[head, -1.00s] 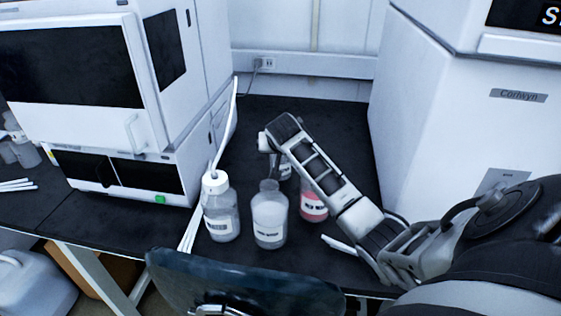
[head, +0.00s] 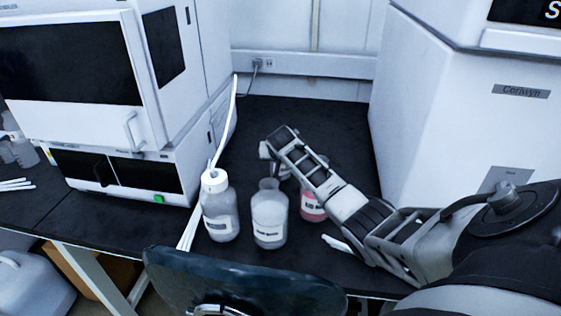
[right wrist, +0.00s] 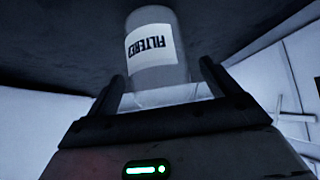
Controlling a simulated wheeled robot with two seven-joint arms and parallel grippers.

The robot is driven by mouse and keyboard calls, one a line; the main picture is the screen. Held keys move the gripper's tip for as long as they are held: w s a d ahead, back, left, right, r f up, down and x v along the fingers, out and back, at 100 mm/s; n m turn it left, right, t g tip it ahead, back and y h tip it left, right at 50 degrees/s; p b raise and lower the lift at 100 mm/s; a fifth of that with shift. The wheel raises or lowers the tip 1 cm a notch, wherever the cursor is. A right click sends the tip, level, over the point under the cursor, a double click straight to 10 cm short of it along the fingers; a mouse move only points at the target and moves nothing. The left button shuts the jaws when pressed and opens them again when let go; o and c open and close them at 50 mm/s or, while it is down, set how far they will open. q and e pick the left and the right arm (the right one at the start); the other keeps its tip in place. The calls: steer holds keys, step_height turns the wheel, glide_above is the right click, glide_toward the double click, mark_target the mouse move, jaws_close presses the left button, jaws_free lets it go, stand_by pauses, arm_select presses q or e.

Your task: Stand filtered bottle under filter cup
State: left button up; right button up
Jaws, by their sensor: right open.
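In the right wrist view, which shows the bench upside down, a bottle labelled FILTERED (right wrist: 152,62) has its neck end toward my right gripper (right wrist: 165,85). The two dark fingers are open, one on each side of its neck end. In the head view, my right gripper (head: 272,146) reaches down over the bench behind the front bottles. The part of a clear bottle (head: 284,173) seen beneath it is mostly covered by the arm. I cannot pick out a filter cup. My left gripper is not in view.
A white-capped bottle (head: 219,215) with a tube and an open, labelled bottle (head: 269,222) stand in front. A bottle with pink liquid (head: 313,206) is partly behind my arm. White instruments stand left (head: 150,120) and right (head: 450,120). The bench behind is clear.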

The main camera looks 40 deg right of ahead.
steer(key=c, duration=1.3)
